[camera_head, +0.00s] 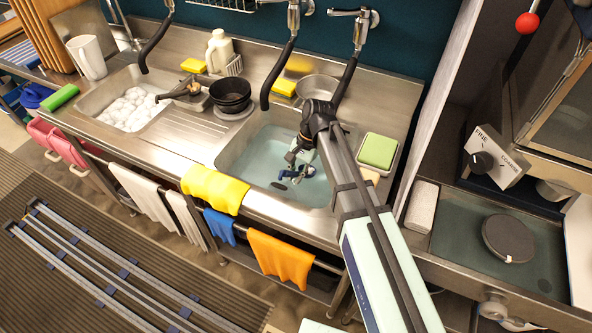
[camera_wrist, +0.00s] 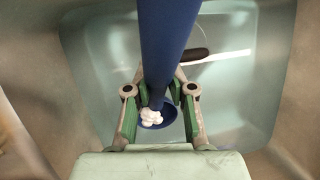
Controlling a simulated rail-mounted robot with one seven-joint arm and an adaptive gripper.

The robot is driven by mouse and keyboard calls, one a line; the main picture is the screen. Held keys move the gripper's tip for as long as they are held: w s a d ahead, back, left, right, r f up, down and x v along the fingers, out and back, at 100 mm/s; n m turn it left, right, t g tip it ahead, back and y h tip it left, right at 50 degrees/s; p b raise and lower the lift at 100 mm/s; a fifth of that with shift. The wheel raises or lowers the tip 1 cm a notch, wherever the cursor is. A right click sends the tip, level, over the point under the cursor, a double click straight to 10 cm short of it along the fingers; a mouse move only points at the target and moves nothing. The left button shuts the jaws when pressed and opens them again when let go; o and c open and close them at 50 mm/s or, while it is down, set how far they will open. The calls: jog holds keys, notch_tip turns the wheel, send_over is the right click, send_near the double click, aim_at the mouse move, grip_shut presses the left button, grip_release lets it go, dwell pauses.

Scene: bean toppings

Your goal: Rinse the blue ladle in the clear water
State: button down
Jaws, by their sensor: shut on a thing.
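The blue ladle (camera_wrist: 168,35) is between the fingers of my gripper (camera_wrist: 160,100) in the wrist view, its handle running up out of the picture. Its small round bowl (camera_wrist: 168,118) shows below the handle, with a clump of white foam (camera_wrist: 151,117) at it. My gripper is shut on the ladle. In the head view my gripper (camera_head: 296,158) is over the right basin of clear water (camera_head: 260,150), and the ladle bowl (camera_head: 300,170) shows there at small size. I cannot tell whether the bowl touches the water.
The left basin holds white foam (camera_head: 132,108). Black bowls (camera_head: 231,94) stand between the basins, and a metal bowl (camera_head: 318,87) sits behind the water. A green sponge (camera_head: 378,150) lies on the right rim. Black hoses (camera_head: 280,75) hang over the sink. A dark oblong thing (camera_wrist: 195,54) lies in the water.

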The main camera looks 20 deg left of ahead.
aim_at(287, 193)
notch_tip(287, 193, down, 7)
jog(key=b, duration=0.2)
jog(key=shift+r, duration=0.2)
jog(key=shift+d, duration=0.1)
dwell(0.6)
jog(key=shift+w+a+p, duration=0.15)
jog(key=shift+a+p, duration=0.5)
jog(key=shift+a, duration=0.55)
jog(key=shift+d, duration=2.25)
jog(key=shift+a+p, duration=0.7)
jog(key=shift+a, duration=1.55)
jog(key=shift+d, duration=2.25)
jog(key=shift+a+p, duration=0.6)
jog(key=shift+a, duration=1.65)
